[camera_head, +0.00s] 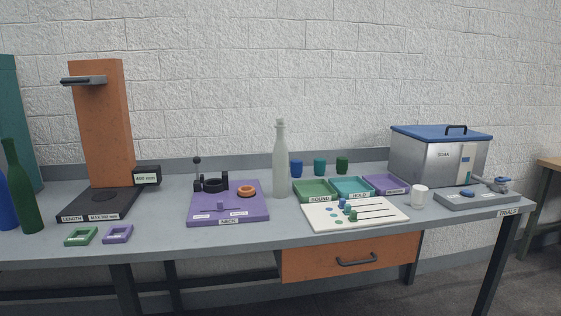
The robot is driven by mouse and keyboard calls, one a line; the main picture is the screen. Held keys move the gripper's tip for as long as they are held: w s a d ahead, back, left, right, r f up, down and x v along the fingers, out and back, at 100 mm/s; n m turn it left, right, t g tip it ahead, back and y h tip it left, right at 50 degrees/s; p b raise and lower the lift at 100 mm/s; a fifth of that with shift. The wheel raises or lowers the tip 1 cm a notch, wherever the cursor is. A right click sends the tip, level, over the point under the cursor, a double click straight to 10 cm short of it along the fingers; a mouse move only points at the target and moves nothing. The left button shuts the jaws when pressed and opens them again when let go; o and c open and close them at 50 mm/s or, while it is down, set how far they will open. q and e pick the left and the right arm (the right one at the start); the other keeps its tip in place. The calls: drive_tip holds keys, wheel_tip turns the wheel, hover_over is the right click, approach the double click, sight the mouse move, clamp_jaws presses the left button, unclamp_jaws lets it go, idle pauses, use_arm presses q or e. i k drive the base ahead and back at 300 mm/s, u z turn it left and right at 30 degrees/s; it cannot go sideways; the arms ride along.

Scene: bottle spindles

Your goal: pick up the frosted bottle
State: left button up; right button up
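The frosted bottle (281,163) stands upright on the grey workbench, right of the purple neck board and left of the green tray. It is pale, whitish and tall, with a narrow neck. Its whole front side shows and nothing covers it. Neither of my grippers shows in the head view.
A purple board (228,214) with black clamps is left of the bottle. A green tray (314,199) and a white board (357,223) with pegs are to its right. An orange tower (102,125), a dark green bottle (22,190) and a metal tank (440,158) stand farther out.

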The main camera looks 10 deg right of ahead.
sight(279, 154)
drive_tip(key=k, duration=0.3)
drive_tip(key=z, duration=0.6)
drive_tip(key=i, duration=1.05)
drive_tip(key=u, duration=0.75)
